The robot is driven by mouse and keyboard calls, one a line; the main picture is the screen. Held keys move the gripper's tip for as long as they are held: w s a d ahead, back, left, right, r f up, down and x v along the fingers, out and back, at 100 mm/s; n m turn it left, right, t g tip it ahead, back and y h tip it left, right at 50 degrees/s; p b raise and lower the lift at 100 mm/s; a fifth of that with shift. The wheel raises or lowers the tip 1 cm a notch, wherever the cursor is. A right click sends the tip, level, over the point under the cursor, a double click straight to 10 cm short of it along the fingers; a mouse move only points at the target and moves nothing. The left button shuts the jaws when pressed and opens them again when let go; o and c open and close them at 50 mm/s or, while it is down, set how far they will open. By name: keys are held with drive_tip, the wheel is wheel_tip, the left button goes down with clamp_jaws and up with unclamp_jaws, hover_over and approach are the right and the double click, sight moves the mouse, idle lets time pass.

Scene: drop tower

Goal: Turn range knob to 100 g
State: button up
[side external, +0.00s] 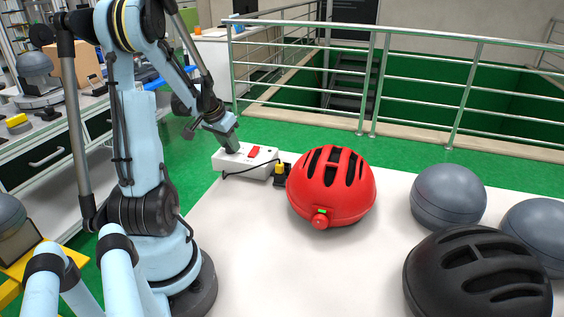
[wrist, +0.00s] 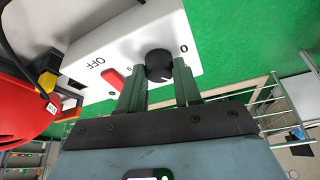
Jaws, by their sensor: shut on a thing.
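The white box (side external: 228,161) sits at the far left of the white table, and it fills the upper middle of the wrist view (wrist: 130,45). Its black range knob (wrist: 158,65) has a light pointer mark. A "0" is printed beside the knob; no "100" mark is legible. My gripper (wrist: 160,84) is shut on the knob, one green-grey finger at each side. In the side view my gripper (side external: 232,149) reaches down onto the box and hides the knob.
A red switch (wrist: 112,78) with "OFF" printed near it is close to the knob. A black cable and yellow plug (side external: 280,168) lie beside the box. A red helmet (side external: 332,186), a black helmet (side external: 478,275) and grey domes (side external: 448,195) stand to the right.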

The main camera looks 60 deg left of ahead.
sight(227, 154)
drive_tip(key=o, duration=1)
drive_tip(key=shift+o, duration=0.2)
drive_tip(key=shift+r, duration=0.1)
wheel_tip(227, 154, up, 10)
drive_tip(key=s, duration=0.1)
drive_tip(key=shift+d+f, duration=0.2)
drive_tip(key=shift+d, duration=0.05)
drive_tip(key=w+d+m, duration=0.1)
drive_tip(key=w+d, duration=0.2)
drive_tip(key=d, duration=0.5)
drive_tip(key=w+d+m+t, duration=0.1)
drive_tip(key=w+d, duration=0.1)
drive_tip(key=d, duration=0.7)
drive_tip(key=w+d+m+t+h, duration=0.1)
drive_tip(key=w+d+m, duration=0.1)
drive_tip(key=d, duration=0.6)
drive_tip(key=shift+w+d, duration=0.3)
drive_tip(key=shift+w, duration=0.55)
drive_tip(key=s+d+f+m+t+h, duration=0.1)
drive_tip(key=d+m, duration=0.1)
drive_tip(key=d, duration=0.7)
drive_tip(key=shift+s+d+f, duration=0.2)
drive_tip(key=shift+s+f, duration=0.1)
drive_tip(key=shift+s, duration=0.05)
